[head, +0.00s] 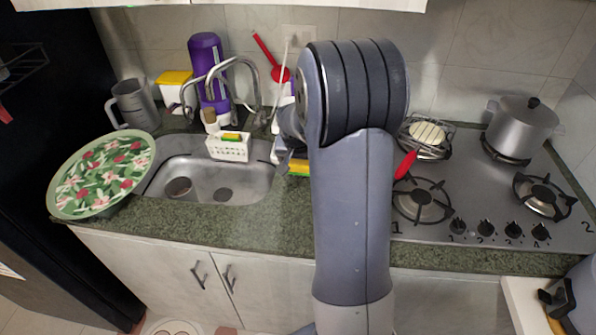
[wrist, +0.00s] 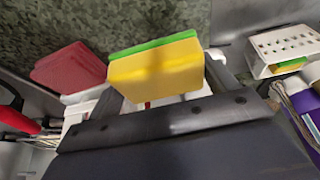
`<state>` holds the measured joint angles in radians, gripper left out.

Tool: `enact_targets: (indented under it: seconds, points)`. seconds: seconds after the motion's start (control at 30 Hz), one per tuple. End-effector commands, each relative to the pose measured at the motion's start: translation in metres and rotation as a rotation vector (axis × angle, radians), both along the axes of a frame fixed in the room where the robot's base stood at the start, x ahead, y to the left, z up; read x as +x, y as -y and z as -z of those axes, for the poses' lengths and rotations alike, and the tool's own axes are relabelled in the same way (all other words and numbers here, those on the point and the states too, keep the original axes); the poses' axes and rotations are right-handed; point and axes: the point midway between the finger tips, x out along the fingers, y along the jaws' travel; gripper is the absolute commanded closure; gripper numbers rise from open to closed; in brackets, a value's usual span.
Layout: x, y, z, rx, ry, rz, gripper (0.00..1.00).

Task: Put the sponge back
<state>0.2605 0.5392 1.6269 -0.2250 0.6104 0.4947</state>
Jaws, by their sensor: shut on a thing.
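A yellow sponge with a green layer (wrist: 157,70) is held between the two fingers of my gripper (wrist: 163,85), which is shut on it. In the head view the held sponge (head: 299,169) shows just left of my arm, over the counter right of the sink; my arm hides much of the gripper. A white slotted caddy (head: 228,150) sits at the sink's back edge, left of the gripper, with another yellow and green sponge (head: 231,137) inside. The caddy also shows at the upper right of the wrist view (wrist: 287,48), apart from the held sponge.
A faucet (head: 238,65) and a purple bottle (head: 208,75) stand behind the sink (head: 232,187). A floral tray (head: 103,173) lies left of it. The stove (head: 470,190) is at the right. A red block-like object (wrist: 68,68) is left of the sponge in the wrist view.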

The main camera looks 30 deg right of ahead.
Motion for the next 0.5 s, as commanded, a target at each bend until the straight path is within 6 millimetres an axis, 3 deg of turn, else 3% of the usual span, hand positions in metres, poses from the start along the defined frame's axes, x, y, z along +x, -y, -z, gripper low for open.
enact_targets:
  seconds: [0.33, 0.5]
  points:
    - [0.000, 0.000, 0.041, 0.001, -0.002, 0.000, 0.40]
    - [0.000, 0.000, 0.046, 0.000, 0.002, 0.000, 0.40]
